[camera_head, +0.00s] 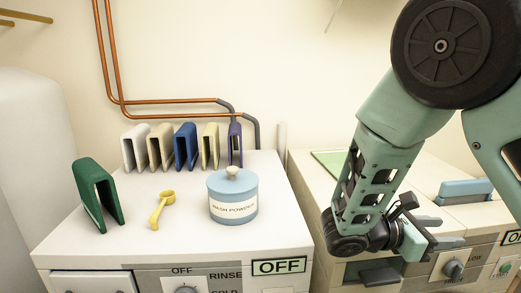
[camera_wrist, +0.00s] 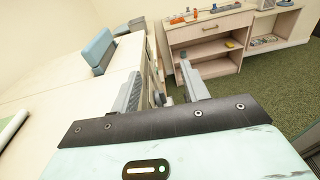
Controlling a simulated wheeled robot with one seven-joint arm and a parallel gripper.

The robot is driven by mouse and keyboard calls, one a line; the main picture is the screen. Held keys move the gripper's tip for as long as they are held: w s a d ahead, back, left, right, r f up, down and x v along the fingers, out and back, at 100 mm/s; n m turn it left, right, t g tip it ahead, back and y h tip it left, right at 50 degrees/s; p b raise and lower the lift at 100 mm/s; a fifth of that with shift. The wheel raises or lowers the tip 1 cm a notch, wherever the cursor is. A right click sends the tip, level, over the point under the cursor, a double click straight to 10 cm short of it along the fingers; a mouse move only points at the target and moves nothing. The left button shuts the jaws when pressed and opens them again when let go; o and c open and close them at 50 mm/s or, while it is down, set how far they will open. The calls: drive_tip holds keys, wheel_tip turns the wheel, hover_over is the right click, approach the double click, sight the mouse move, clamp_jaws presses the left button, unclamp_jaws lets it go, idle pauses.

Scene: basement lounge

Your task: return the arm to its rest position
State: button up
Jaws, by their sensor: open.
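My arm comes in from the upper right in the head view and bends down over the front of the right-hand machine (camera_head: 300,190). My gripper (camera_head: 435,232) is at its lower end, by that machine's front top edge. In the wrist view my gripper (camera_wrist: 160,85) shows two grey fingers standing apart with nothing between them. Part of the gripper is hidden behind the wrist in the head view.
The left machine's top (camera_head: 130,235) holds a blue wash powder jar (camera_head: 233,200), a yellow scoop (camera_head: 161,210), a green holder (camera_head: 97,195) and several coloured holders behind. A blue block (camera_head: 465,191) sits right of my arm. A wooden desk (camera_wrist: 210,28) stands beyond green carpet.

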drive_tip(key=s+a+f+m+y, duration=0.1)
drive_tip(key=s+a+m+y, duration=0.9)
drive_tip(key=s+a+y, duration=0.7)
drive_tip(key=s+a, duration=0.2)
drive_tip(key=a, duration=0.2)
drive_tip(key=shift+s+a+g, duration=0.2)
drive_tip(key=shift+s+g, duration=0.1)
drive_tip(key=shift+s, duration=0.05)
drive_tip(key=shift+f, duration=0.1)
